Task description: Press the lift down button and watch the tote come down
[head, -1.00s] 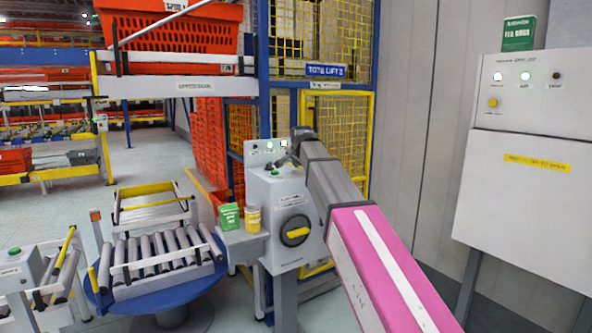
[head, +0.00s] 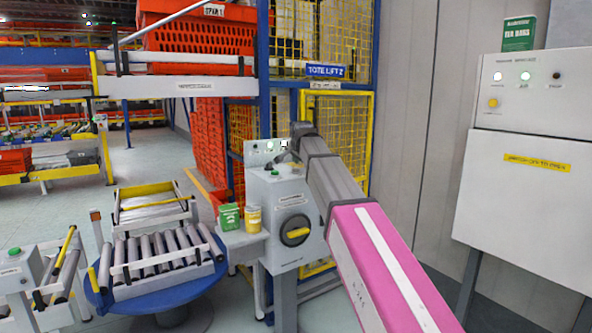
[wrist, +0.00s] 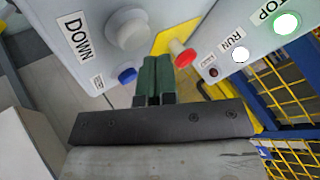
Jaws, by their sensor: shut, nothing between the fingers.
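The wrist view shows a grey control box with a DOWN label (wrist: 76,38) beside a pale round button (wrist: 130,32). A blue button (wrist: 127,75) and a red button (wrist: 183,58) stick out nearby. My gripper (wrist: 156,60), with dark green fingers, is shut and empty; its tips are close to these buttons. I cannot tell whether they touch anything. In the head view my arm hides most of the gripper in front of the lift panel (head: 258,147). An orange tote (head: 195,45) sits on the upper deck, left of the caged lift (head: 335,130) signed TOTE LIFT 2.
A grey pedestal with a yellow-and-black knob (head: 296,232) stands below the panel. A green box (head: 229,217) and a yellow tub (head: 253,219) stand on its side shelf. A roller turntable (head: 165,262) is at lower left, a white cabinet (head: 525,205) at right.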

